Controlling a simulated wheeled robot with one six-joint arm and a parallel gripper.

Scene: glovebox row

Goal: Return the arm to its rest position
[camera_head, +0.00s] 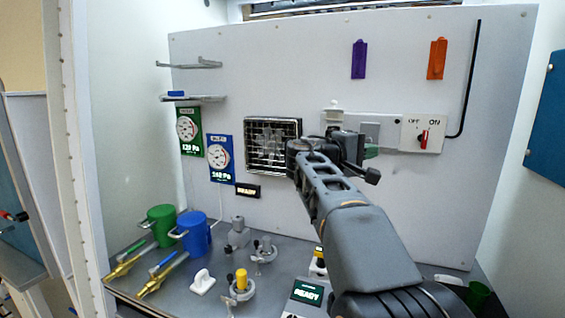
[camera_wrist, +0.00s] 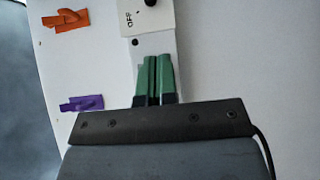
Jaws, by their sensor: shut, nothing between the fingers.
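My arm reaches up from the lower right of the head view toward the white back panel (camera_head: 320,75). My gripper (camera_head: 371,151) is near the panel, just left of the OFF/ON switch box (camera_head: 410,143). In the wrist view its green fingers (camera_wrist: 154,75) are together with nothing between them. The red switch knob (camera_head: 423,137) is on the box, beside the gripper. In the wrist view the switch box (camera_wrist: 160,18) lies just beyond the fingertips. Whether the fingers touch the panel or box, I cannot tell.
A green mug (camera_head: 160,222) and a blue mug (camera_head: 194,238) stand on the bench at left, near brass-ended tools. A white handle (camera_head: 202,283) and clamp-like fittings (camera_head: 241,287) sit further right. Purple (camera_head: 359,60) and orange (camera_head: 437,58) tags hang above the gripper.

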